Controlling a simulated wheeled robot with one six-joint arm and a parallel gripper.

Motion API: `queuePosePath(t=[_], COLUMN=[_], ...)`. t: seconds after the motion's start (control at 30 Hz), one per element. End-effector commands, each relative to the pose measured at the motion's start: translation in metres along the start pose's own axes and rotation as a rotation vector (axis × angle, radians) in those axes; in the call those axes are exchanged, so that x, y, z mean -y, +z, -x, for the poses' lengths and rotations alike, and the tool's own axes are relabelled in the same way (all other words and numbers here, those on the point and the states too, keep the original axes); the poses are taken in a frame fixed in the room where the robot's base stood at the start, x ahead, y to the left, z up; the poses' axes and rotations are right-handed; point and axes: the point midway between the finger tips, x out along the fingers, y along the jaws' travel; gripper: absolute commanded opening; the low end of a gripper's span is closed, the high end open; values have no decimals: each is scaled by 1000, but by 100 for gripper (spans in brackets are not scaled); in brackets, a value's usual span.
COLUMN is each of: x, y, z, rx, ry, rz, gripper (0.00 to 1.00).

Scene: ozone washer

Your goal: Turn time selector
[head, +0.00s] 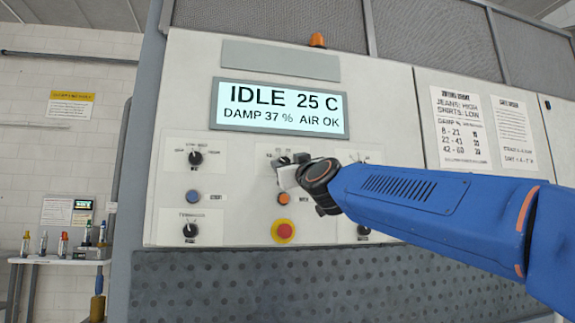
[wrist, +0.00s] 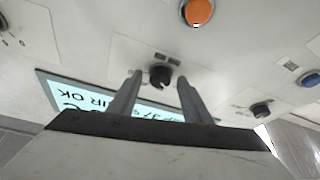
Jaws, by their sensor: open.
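A black selector knob (wrist: 160,76) with small dark marks by it sits on the pale panel in the wrist view. I cannot read its label. My gripper (wrist: 159,82) is open, with one grey finger on each side of this knob. I cannot tell whether the fingers touch it or stop short of the panel. In the head view my gripper (head: 291,172) is at the upper middle of the panel, above the orange button (head: 284,199), and hides part of the knob area.
The display (head: 280,108) reads IDLE 25 C, DAMP 37 %, AIR OK. Other knobs sit at upper left (head: 195,158) and lower left (head: 190,230), with a blue button (head: 193,197) between. A red stop button (head: 283,231) is below. A notice (head: 460,125) hangs right.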

Motion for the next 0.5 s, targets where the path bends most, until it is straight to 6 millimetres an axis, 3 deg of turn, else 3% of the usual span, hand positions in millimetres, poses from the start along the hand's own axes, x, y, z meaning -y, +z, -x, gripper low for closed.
queuePosePath(t=[0.27,0.43,0.5], x=[0,0,0], y=[0,0,0], z=[-1,-1,-1], rx=[0,0,0], ry=[0,0,0], rz=[0,0,0], gripper=[45,4,4])
